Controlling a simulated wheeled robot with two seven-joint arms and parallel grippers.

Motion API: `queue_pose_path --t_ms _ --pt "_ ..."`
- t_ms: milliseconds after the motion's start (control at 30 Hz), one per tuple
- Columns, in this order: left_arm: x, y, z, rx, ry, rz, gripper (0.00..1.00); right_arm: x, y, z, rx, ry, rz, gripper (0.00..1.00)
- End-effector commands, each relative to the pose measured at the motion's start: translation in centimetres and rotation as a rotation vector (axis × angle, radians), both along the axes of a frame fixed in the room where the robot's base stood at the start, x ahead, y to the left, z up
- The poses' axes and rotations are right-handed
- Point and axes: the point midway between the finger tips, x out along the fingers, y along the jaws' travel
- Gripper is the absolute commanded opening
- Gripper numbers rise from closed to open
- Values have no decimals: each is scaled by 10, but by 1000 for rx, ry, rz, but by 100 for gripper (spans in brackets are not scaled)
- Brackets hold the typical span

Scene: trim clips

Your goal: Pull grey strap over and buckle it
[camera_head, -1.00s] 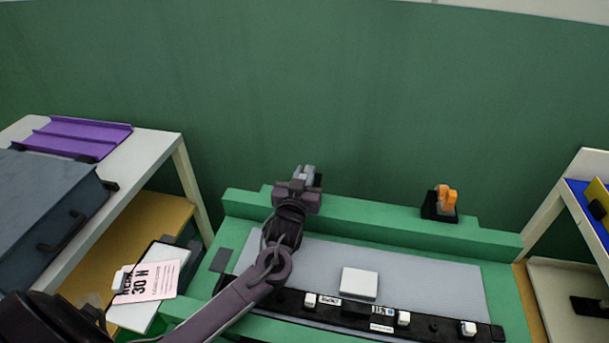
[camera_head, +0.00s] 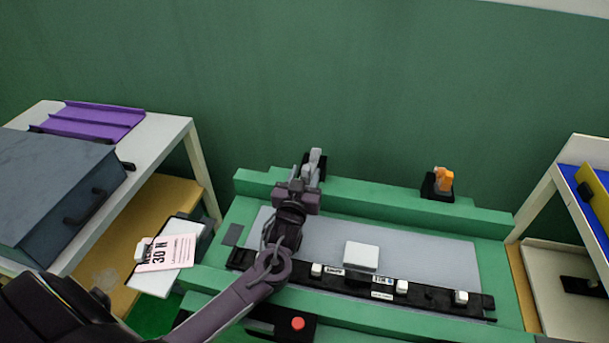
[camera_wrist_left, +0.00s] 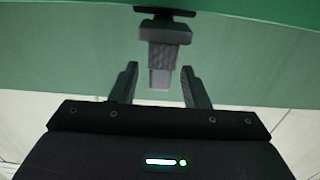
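The grey strap (camera_head: 315,160) stands up from a dark mount on the back green rail of the bench. My left gripper (camera_head: 306,180) is just in front of it, fingers pointing at it. In the left wrist view, the fingers (camera_wrist_left: 160,72) are open, and the end of the grey strap (camera_wrist_left: 163,50) reaches between the fingertips with gaps on both sides. A black trim strip (camera_head: 385,291) with several white clips lies along the front of the bench. No buckle can be made out clearly. My right gripper is not in view.
An orange part in a black holder (camera_head: 438,185) stands farther right on the rail. A white block (camera_head: 361,256) sits on the grey panel (camera_head: 430,254). A red button (camera_head: 298,323) is at the front. Shelves stand on both sides.

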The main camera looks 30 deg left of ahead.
Motion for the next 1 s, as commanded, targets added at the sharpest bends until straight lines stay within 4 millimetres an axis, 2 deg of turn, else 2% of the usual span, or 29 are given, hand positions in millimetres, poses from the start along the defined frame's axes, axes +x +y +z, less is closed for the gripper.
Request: queue_pose_path --t_ms 233,367,700,1000 --pt "0 0 5 1 -2 0 42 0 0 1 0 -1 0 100" --pt "0 0 22 -1 -4 0 42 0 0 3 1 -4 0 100" --pt "0 0 104 0 -6 0 42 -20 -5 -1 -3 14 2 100" --pt "0 0 172 -1 -4 1 42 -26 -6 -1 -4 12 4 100"
